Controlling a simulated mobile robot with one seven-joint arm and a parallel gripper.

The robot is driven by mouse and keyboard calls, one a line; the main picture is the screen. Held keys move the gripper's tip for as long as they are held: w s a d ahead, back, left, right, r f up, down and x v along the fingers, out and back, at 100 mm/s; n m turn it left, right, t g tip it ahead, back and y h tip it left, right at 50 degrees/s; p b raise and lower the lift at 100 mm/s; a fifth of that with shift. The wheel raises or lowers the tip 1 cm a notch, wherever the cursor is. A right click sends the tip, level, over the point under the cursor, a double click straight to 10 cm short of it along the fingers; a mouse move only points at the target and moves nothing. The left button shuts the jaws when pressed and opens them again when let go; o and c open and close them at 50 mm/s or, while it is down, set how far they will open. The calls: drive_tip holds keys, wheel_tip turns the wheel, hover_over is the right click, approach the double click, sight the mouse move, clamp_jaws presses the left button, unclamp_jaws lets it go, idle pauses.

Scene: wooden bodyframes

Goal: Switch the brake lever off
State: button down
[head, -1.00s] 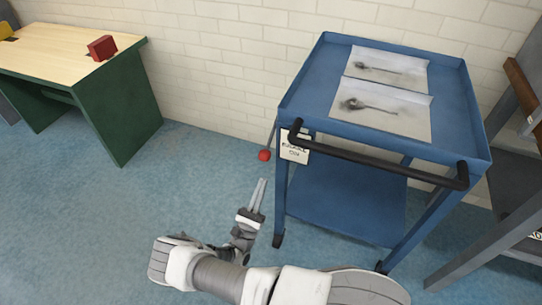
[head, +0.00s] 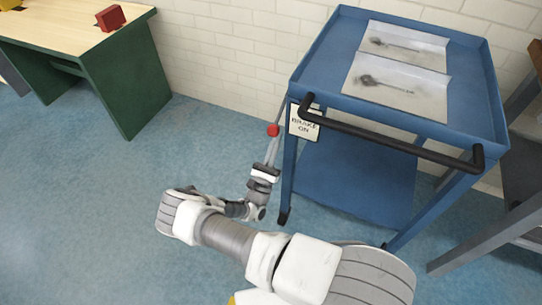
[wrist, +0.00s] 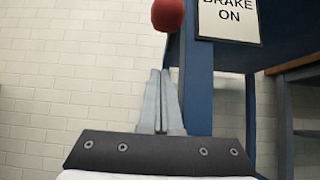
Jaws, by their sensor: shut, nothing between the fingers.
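The brake lever is a thin rod with a red ball knob (head: 272,130) at the left side of the blue cart (head: 350,104). A white sign (head: 303,123) reading "BRAKE ON" hangs beside it on the cart. My gripper (head: 273,148) is shut and empty, pointing up just below the red knob in the head view. In the wrist view, the fingers (wrist: 160,75) are together and the red knob (wrist: 167,14) shows above their tips, cut by the top edge. I cannot tell whether the fingertips touch the lever.
The cart has a black handle (head: 390,140) along its front and two printed sheets (head: 400,85) on top. A green bench (head: 130,85) with a red block (head: 110,18) stands at left. A grey frame (head: 490,238) stands at right. Blue floor at left is clear.

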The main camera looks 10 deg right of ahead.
sight(274, 137)
drive_tip(key=shift+s+a+r+b, duration=0.15)
drive_tip(key=shift+s+r, duration=0.05)
drive_tip(key=shift+r, duration=0.4)
drive_tip(key=shift+s+a+r+b, duration=0.15)
drive_tip(key=shift+s+r, duration=0.1)
drive_tip(key=shift+r, duration=0.4)
drive_tip(key=shift+s+a+r+b, duration=0.15)
drive_tip(key=shift+s+r, duration=0.05)
drive_tip(key=shift+r, duration=0.4)
